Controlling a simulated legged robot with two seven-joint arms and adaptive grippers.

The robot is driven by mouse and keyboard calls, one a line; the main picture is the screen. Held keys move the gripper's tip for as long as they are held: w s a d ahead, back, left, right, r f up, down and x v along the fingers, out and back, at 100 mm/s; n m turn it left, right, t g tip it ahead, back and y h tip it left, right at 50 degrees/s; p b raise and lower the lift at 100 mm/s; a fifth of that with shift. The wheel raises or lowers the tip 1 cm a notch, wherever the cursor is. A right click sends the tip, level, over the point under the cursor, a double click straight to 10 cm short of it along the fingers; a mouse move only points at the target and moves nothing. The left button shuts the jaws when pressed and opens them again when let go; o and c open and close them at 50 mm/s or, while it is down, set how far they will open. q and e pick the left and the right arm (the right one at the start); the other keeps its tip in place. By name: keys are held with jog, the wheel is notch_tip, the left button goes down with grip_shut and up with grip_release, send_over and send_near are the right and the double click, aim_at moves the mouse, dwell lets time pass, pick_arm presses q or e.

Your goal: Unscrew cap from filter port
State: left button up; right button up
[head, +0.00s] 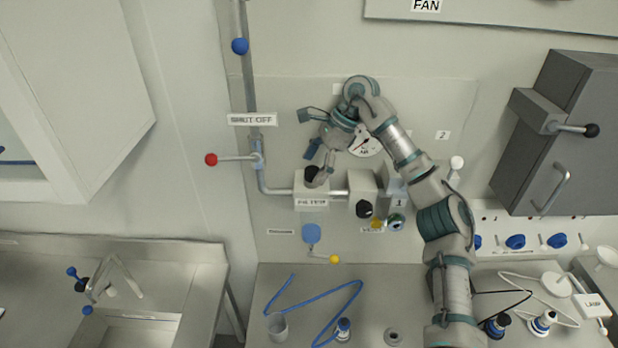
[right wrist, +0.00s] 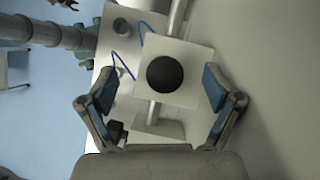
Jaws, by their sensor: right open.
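The filter port is a pale box (head: 311,193) with a label, set in a pipe on the wall panel. A round black cap (head: 311,174) sits on it. In the right wrist view the cap (right wrist: 165,74) is at the middle of the box's square face (right wrist: 196,52). My right gripper (head: 317,166) is at the box, partly covering the cap in the head view. Its fingers are spread wide on either side of the cap in the right wrist view, with a visible gap on both sides. My left gripper does not show in the head view.
A second pale box (head: 362,183) with a black knob (head: 364,209) is close to the right. A red-knobbed shut-off lever (head: 211,160) sticks out at left. Below are a yellow-tipped lever (head: 334,259) and a bench with a cup (head: 277,327) and blue tubing (head: 345,297).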

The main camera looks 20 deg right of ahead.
jog(key=shift+w+d+f, duration=0.1)
jog(key=shift+d+f, duration=0.1)
jog(key=shift+f, duration=0.2)
jog(key=shift+a+f+m+b, duration=0.1)
jog(key=shift+f+m+b, duration=0.1)
jog(key=shift+m+b, duration=0.3)
jog(key=m+t+b, duration=0.1)
jog(key=m, duration=0.1)
jog(key=shift+w+m+h, duration=0.15)
jog(key=shift+m+h, duration=0.15)
jog(key=shift+t+b, duration=0.3)
jog(key=shift+b, duration=0.05)
jog(key=shift+r+m, duration=0.1)
jog(key=shift+m, duration=0.2)
